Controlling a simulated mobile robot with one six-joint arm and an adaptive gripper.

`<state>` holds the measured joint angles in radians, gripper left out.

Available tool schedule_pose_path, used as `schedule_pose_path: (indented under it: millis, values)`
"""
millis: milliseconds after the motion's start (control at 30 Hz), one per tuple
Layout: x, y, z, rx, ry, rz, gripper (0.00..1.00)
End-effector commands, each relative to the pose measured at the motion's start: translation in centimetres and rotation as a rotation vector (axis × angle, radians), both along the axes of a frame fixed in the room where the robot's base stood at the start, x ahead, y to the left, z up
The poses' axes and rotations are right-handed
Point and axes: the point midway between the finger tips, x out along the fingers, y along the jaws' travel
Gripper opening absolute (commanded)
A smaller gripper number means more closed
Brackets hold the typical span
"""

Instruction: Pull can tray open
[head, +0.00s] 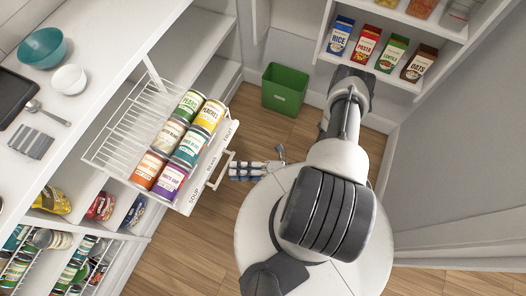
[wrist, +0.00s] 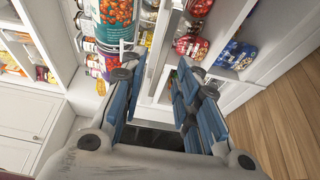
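The can tray (head: 110,150) is a white wire pull-out at the left in the head view, standing out from the cabinet over the floor. It holds several cans in two rows. Its white front panel (head: 203,178) reads soup, beans and fruit and bears a white bar handle (head: 222,171). My gripper (head: 235,171) is beside the handle, with its fingertips close to the bar; I cannot tell if they touch it. In the wrist view my gripper (wrist: 160,75) has its blue fingers apart, with a gap between them. Cans (wrist: 116,20) show beyond the left finger.
A green bin (head: 285,89) stands on the floor behind. Boxes of rice (head: 341,36) and other food stand on a shelf at the back right. A counter with a teal bowl (head: 42,47) is at the left. Lower compartments hold bags (head: 50,199) and cans.

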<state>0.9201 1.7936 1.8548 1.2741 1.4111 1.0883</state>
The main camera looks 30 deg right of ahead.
Motion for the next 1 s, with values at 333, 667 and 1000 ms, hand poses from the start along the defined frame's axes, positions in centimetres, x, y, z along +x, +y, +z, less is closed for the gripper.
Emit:
schedule_pose_path:
  millis: [333,667,1000]
  values:
    - [-3.4,-5.3,0.0,-0.003,-0.001,-0.006,0.29]
    - [-4.8,-7.2,0.0,-0.001,0.001,0.000,0.29]
    - [-4.8,-7.2,0.0,-0.001,0.001,0.000,0.29]
